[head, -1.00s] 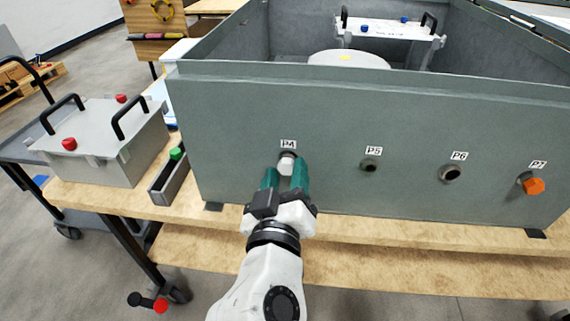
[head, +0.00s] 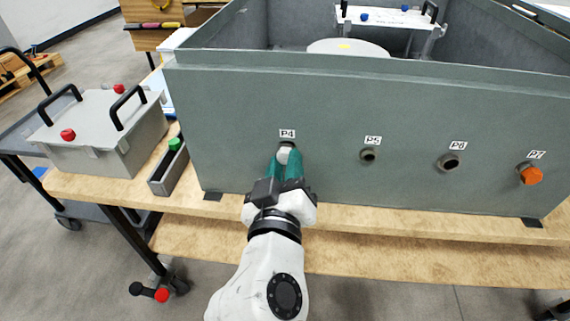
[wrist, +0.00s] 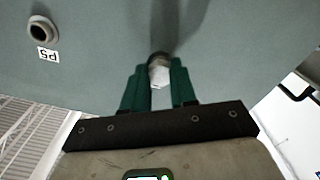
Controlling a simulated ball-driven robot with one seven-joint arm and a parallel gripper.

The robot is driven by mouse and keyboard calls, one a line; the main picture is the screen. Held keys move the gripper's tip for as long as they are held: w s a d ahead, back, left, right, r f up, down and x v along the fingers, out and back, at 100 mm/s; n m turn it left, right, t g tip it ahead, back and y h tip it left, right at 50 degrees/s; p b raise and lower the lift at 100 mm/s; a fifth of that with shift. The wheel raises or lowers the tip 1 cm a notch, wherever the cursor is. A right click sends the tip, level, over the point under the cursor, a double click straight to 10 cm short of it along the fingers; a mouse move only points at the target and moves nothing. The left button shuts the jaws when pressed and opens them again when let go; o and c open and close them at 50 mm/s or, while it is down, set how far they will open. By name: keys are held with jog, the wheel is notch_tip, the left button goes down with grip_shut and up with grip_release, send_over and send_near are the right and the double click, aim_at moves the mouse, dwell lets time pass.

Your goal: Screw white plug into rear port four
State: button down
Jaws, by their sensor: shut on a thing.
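The white plug (head: 284,154) sits at port P4 on the grey panel, just under the P4 label (head: 287,133). It also shows in the wrist view (wrist: 159,74), between my fingertips. My gripper (head: 286,160) is shut on the plug with its green fingers on either side of it. The plug's far end meets a dark ring (wrist: 158,57) at the panel; how deep it sits cannot be told. The grey analyser housing (head: 400,105) stands on the wooden bench.
Port P5 (head: 368,155) and port P6 (head: 448,162) look open, and P7 holds an orange plug (head: 530,175). To the left are a narrow tray (head: 168,172) with a green plug (head: 174,144) and a lidded grey box (head: 100,140). The panel front is otherwise clear.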

jog(key=shift+a+f+b, duration=0.1)
jog(key=shift+b, duration=0.25)
jog(key=shift+f+m+b, duration=0.1)
jog(key=shift+m+b, duration=0.2)
jog(key=shift+b, duration=0.1)
jog(key=m+b, duration=0.4)
jog(key=b, duration=0.1)
jog(key=shift+a+m, duration=0.1)
jog(key=shift+m, duration=0.3)
jog(key=m+b, duration=0.3)
jog(key=b, duration=0.1)
jog(key=shift+m, duration=0.3)
jog(key=m+b, duration=0.4)
jog(key=shift+a+b, duration=0.1)
jog(key=shift+b, duration=0.2)
jog(key=m+b, duration=0.6)
jog(key=shift+r+m, duration=0.25)
jog(key=shift+m, duration=0.05)
jog(key=m+b, duration=0.3)
jog(key=shift+a, duration=0.1)
jog(key=shift+r+m+b, duration=0.15)
jog(key=shift+m+b, duration=0.2)
jog(key=shift+m, duration=0.45)
